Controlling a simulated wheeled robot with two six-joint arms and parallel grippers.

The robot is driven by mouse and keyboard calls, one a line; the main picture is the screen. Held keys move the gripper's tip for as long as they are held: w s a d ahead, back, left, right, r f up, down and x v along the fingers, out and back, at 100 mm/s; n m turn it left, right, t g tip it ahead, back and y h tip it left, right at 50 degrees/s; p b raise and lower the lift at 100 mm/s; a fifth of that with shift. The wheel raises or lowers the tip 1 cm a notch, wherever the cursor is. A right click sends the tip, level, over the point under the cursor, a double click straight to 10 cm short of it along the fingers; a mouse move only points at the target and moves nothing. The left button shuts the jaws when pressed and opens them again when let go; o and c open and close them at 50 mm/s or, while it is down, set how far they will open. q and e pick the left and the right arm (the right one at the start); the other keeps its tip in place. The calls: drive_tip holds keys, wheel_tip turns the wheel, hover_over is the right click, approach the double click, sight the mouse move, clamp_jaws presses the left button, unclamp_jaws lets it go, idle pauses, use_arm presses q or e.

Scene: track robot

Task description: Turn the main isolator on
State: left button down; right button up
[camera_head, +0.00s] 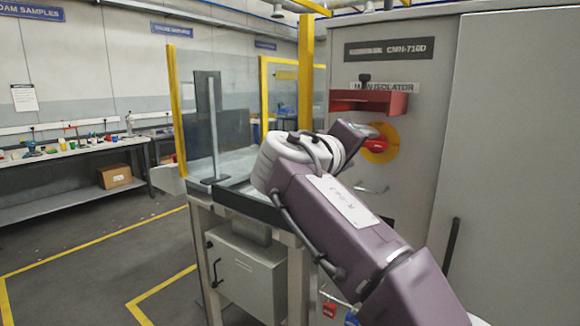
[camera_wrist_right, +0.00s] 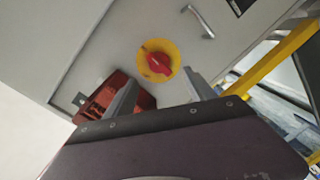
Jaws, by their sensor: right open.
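The main isolator is a red rotary knob (camera_head: 376,145) on a round yellow plate (camera_head: 387,155), set on the grey cabinet front under a "MAIN ISOLATOR" label (camera_head: 398,87). My right arm partly covers it in the head view. In the right wrist view, the red knob (camera_wrist_right: 158,63) on its yellow plate (camera_wrist_right: 171,49) shows whole, beyond and between the fingertips. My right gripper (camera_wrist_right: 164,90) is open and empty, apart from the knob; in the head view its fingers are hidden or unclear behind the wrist. My left gripper is not in view.
A red bracket or shelf (camera_head: 369,101) juts from the cabinet just above the isolator; it also shows in the right wrist view (camera_wrist_right: 103,92) beside the left finger. A metal handle (camera_wrist_right: 199,20) sits near the knob. A glass-sided station with yellow posts (camera_head: 306,75) stands left.

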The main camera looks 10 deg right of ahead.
drive_tip(key=a+f+n+g+y, duration=0.2)
drive_tip(key=f+y, duration=0.2)
drive_tip(key=f, duration=1.1)
drive_tip(key=a+f+n+g+y, duration=0.2)
drive_tip(key=f+y, duration=0.1)
drive_tip(key=f, duration=1.3)
drive_tip(key=s+a+f+m+g+y, duration=0.2)
drive_tip(key=s+f+m+g+y, duration=0.1)
drive_tip(key=s+f, duration=0.75)
drive_tip(key=s+a+f+m+g+y, duration=0.2)
drive_tip(key=s+f+m+g+y, duration=0.1)
drive_tip(key=s+f, duration=0.8)
wheel_tip(320, 180, up, 18)
drive_tip(key=w+p, duration=0.1)
drive_tip(key=p, duration=1.6)
drive_tip(key=shift+w+a+f+p, duration=0.2)
drive_tip(key=shift+w+f+p, duration=0.05)
drive_tip(key=shift+w+p, duration=0.15)
